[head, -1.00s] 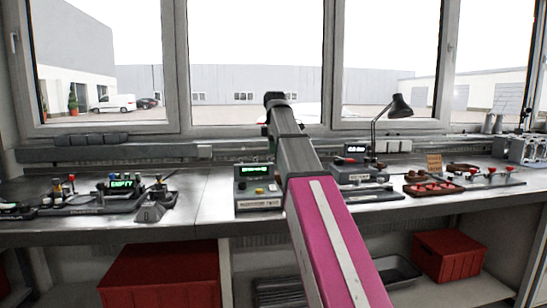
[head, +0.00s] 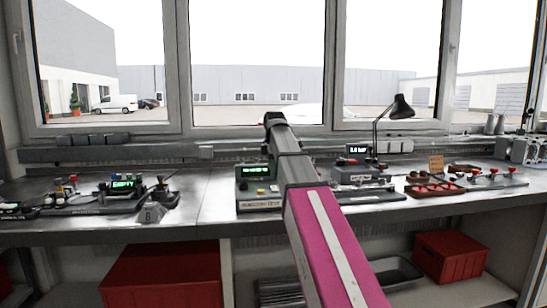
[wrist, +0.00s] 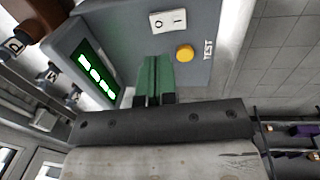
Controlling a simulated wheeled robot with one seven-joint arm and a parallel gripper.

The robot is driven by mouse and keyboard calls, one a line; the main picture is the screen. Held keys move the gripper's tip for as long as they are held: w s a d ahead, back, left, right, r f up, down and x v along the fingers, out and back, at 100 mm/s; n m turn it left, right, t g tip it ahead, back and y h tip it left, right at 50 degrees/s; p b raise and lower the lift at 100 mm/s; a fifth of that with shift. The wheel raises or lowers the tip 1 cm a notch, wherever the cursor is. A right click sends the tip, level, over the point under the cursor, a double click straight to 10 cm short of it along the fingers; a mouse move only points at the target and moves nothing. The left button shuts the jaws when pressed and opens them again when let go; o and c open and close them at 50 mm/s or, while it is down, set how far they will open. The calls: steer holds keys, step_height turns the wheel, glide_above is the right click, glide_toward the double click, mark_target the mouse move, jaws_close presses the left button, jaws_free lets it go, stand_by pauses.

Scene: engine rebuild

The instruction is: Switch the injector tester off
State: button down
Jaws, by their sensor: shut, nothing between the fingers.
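The injector tester (head: 245,201) is a grey box on the bench, with a green-lit display and a yellow button. In the wrist view its face (wrist: 205,65) fills the upper middle, with the green display (wrist: 95,75), a white rocker switch (wrist: 168,20) and a yellow button (wrist: 184,53) beside the word TEST. My gripper (wrist: 154,60) has its green fingers together and empty, pointing at the face between display and button, below the switch in the picture. I cannot tell whether they touch the face or which way the rocker is set. In the head view my arm hides the fingers.
A second device with a lit display (head: 358,149) stands right of the tester, near a desk lamp (head: 401,107). Red trays (head: 432,190) lie further right. A fixture with an EMPTY display (head: 123,184) is at left. Bare bench (head: 210,205) lies left of the tester.

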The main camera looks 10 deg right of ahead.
mark_target(273, 188)
steer(key=f, duration=0.4)
steer(key=w+f, duration=0.1)
steer(key=f, duration=0.2)
steer(key=shift+f, duration=0.2)
stand_by(0.4)
steer(key=shift+s, duration=0.15)
steer(key=shift+s+r, duration=0.15)
steer(key=shift+s, duration=0.5)
steer(key=shift+w+a+r, duration=0.1)
steer(key=shift+r, duration=0.45)
step_height(273, 188, up, 13)
steer(key=s, duration=0.2)
